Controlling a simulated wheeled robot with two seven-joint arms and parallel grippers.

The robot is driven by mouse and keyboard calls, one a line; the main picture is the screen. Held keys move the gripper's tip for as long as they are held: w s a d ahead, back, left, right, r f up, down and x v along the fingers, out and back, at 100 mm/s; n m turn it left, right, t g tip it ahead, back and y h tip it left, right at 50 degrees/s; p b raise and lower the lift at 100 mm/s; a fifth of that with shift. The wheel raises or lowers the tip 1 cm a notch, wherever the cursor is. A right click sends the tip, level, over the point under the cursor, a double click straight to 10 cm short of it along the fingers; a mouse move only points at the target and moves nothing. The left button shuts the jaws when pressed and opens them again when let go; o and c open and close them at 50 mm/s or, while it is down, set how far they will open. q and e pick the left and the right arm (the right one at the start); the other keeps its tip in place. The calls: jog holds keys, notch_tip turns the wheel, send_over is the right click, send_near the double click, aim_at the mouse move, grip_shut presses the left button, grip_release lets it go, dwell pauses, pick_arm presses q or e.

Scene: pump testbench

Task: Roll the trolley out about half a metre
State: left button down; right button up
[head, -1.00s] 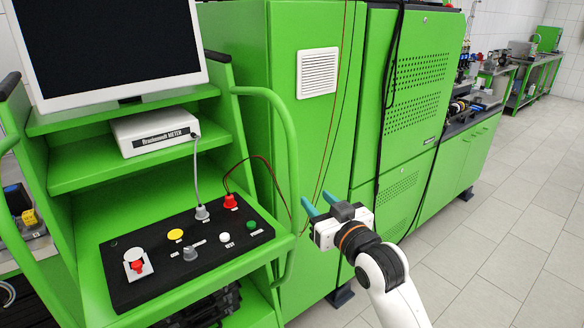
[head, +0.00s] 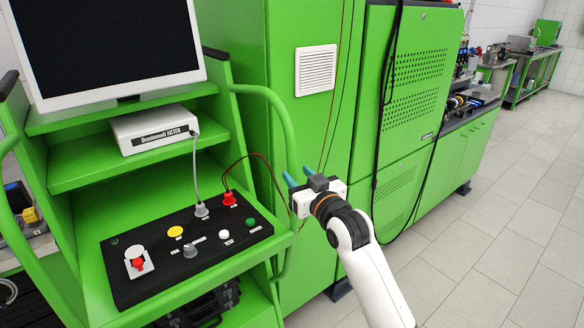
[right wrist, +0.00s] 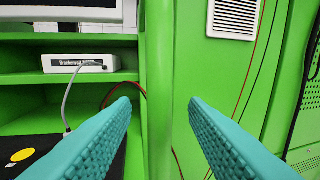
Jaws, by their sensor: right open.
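The green trolley (head: 75,175) stands at the left in the head view, with a monitor, a shelf and a sloping black control panel (head: 185,245). Its curved green side handle (head: 283,125) runs down its right side. My right gripper (head: 298,178) is open and empty, just right of that handle. In the right wrist view, the two teal fingers (right wrist: 160,125) are spread apart, with a green upright part of the trolley (right wrist: 157,90) between them, farther off. I cannot tell the exact gap to the handle. My left gripper is not in view.
A tall green cabinet (head: 310,140) with a white vent stands close behind the gripper. Thin red and black cables (head: 333,110) hang down its front. A second green cabinet (head: 418,70) stands to its right. The tiled floor (head: 480,250) at the right is clear.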

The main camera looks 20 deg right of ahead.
aim_at(294, 172)
jog(key=shift+w+a, duration=0.2)
jog(key=shift+w, duration=0.8)
jog(key=shift+w+a, duration=0.15)
jog(key=shift+w, duration=0.8)
grip_shut()
